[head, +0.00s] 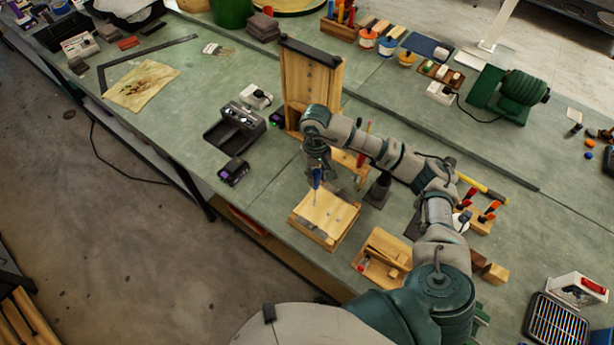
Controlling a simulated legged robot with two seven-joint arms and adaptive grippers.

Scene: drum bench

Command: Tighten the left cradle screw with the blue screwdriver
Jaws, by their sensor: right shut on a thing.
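My right gripper (318,168) is shut on the blue screwdriver (316,184), which points down with its shaft over a light wooden board (326,214). The board lies near the bench's front edge. Small screw-like dots show on the board, but they are too small to tell apart. I cannot tell whether the screwdriver's tip touches a screw. The left cradle screw cannot be made out for certain. My left gripper is not in view.
A tall wooden panel (311,85) stands behind my right gripper. A black charger (234,128) and a battery-like block (234,171) lie to the left. A wooden box (384,258) sits right of the board. The green bench (185,120) has free room at left.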

